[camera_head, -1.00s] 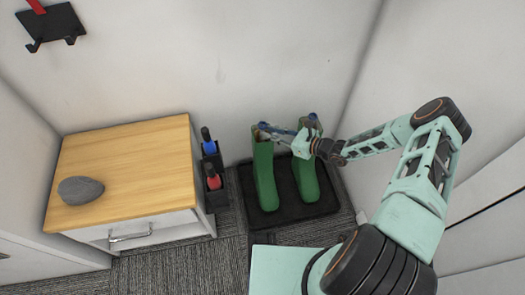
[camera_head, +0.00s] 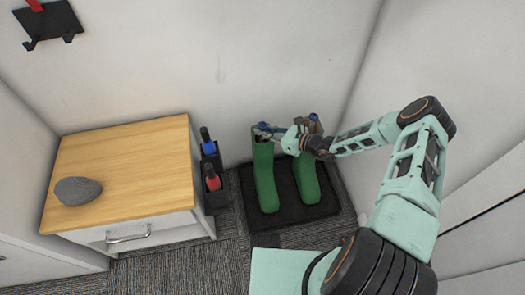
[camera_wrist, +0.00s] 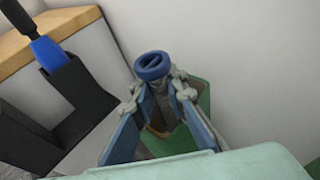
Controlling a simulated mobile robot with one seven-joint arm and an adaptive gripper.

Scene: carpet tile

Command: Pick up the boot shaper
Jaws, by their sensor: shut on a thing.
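A boot shaper with a blue ring knob (camera_wrist: 153,66) and a grey shaft stands in the top of the left green boot (camera_head: 264,178). Its blue knob also shows in the head view (camera_head: 263,127). My gripper (camera_wrist: 160,88) is shut on the shaper just under the knob, one finger on each side. My gripper also shows in the head view (camera_head: 268,131), reaching in from the right over the boot tops. The shaper's lower part is hidden by the fingers and the boot. Another blue knob (camera_head: 314,117) shows at the right green boot (camera_head: 306,180).
Both boots stand on a black tray (camera_head: 290,218) against the wall. A black holder (camera_head: 217,199) with a blue and a red-topped item is left of them. A wooden-topped cabinet (camera_head: 135,165) with a grey stone (camera_head: 77,191) stands further left. The right wall is close to my arm.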

